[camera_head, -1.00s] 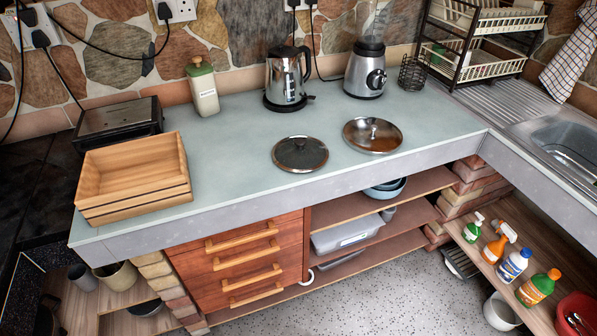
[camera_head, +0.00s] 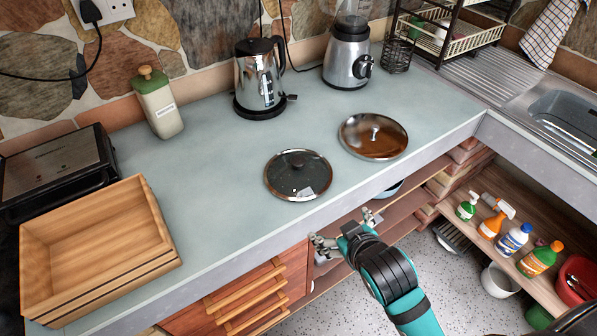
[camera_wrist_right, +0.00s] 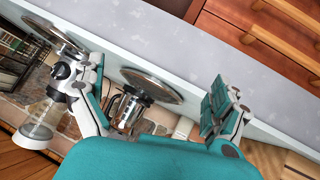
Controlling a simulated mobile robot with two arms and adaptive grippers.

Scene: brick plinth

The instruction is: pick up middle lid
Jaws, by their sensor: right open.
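Two round lids lie on the grey-green counter (camera_head: 220,170). The dark glass lid (camera_head: 298,176) with a black knob and metal rim is nearer the counter's front edge. The shiny steel lid (camera_head: 373,137) with a silver knob lies to its right and farther back. My right gripper (camera_head: 347,229) is open and empty, in front of the counter's front edge, apart from both lids. In the right wrist view, the glass lid (camera_wrist_right: 152,86) shows edge-on between the open fingers, beyond them. The steel lid (camera_wrist_right: 52,32) shows at upper left. My left gripper is not in view.
A wooden crate (camera_head: 95,250), a black grill (camera_head: 50,175) and a green-lidded canister (camera_head: 158,103) stand at left. A kettle (camera_head: 260,80) and blender (camera_head: 347,55) stand behind the lids. Shelves and drawers (camera_head: 250,300) lie below the edge. The counter left of the glass lid is clear.

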